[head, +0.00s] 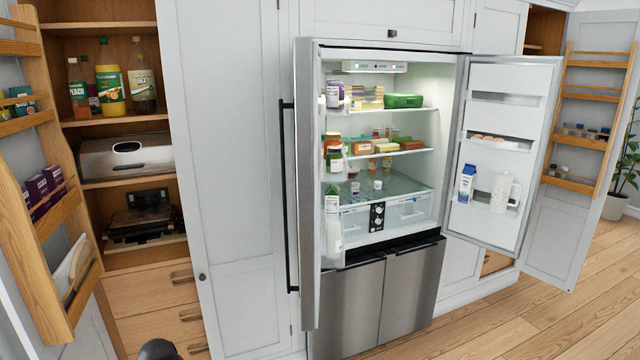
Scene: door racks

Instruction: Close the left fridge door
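The left fridge door (307,190) stands wide open, swung out towards me and seen nearly edge-on. Its long black bar handle (290,200) is on the left, outer side. Bottles and jars, including a white bottle (333,220), sit on its inner shelves, partly hidden by the door edge. The fridge interior (400,160) is lit and holds food on several shelves. The right fridge door (503,150) is also open, swung to the right, with a carton and a white jug in its lower shelf. My gripper is not in view.
At left, an open pantry cupboard holds bottles and a bread box (126,155); its door with wooden racks (40,180) stands open. A white panel (235,180) is beside the handle. Another racked door (580,150) is open at right. Wooden floor (530,325) is clear at lower right.

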